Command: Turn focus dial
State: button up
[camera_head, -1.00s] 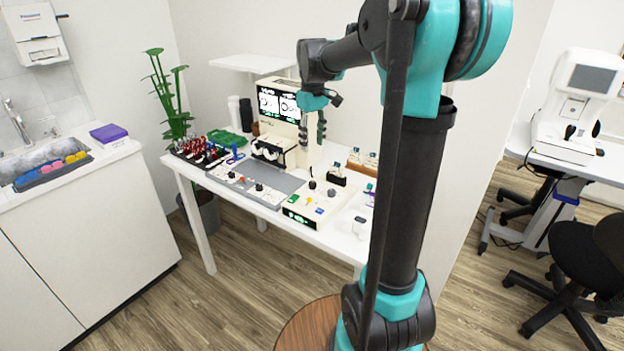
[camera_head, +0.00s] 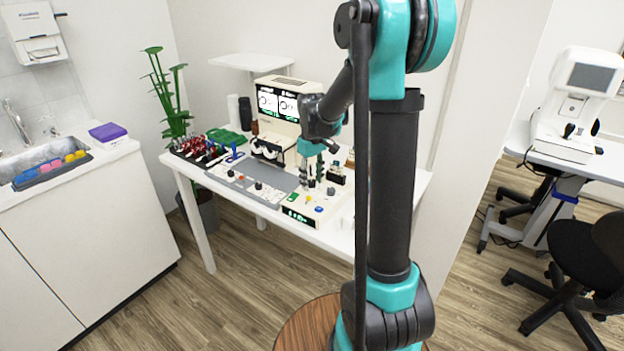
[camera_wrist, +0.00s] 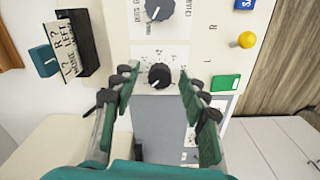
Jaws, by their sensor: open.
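In the wrist view, a dark round dial (camera_wrist: 159,76) with a white pointer sits on the cream control box (camera_wrist: 205,50), ringed by small scale marks. A second, similar dial (camera_wrist: 159,8) is at the top edge, partly cut off; it also shows in the head view (camera_head: 330,191). I cannot read which label says focus. My gripper (camera_wrist: 158,84) is open, one finger to each side of the first dial, with visible gaps. In the head view my gripper (camera_head: 312,179) points down over the control box (camera_head: 332,204) and largely hides that dial.
The box carries a yellow knob (camera_wrist: 246,40), a green button (camera_wrist: 225,82) and a blue button (camera_wrist: 244,4). A black card holder (camera_wrist: 90,45) stands close to the left finger. A grey panel (camera_head: 275,180) and a white device with a screen (camera_head: 282,103) are left of my gripper.

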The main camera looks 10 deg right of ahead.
aim_at(312, 182)
grip_shut()
jog(key=shift+m, duration=2.2)
grip_release()
notch_tip(312, 182, up, 12)
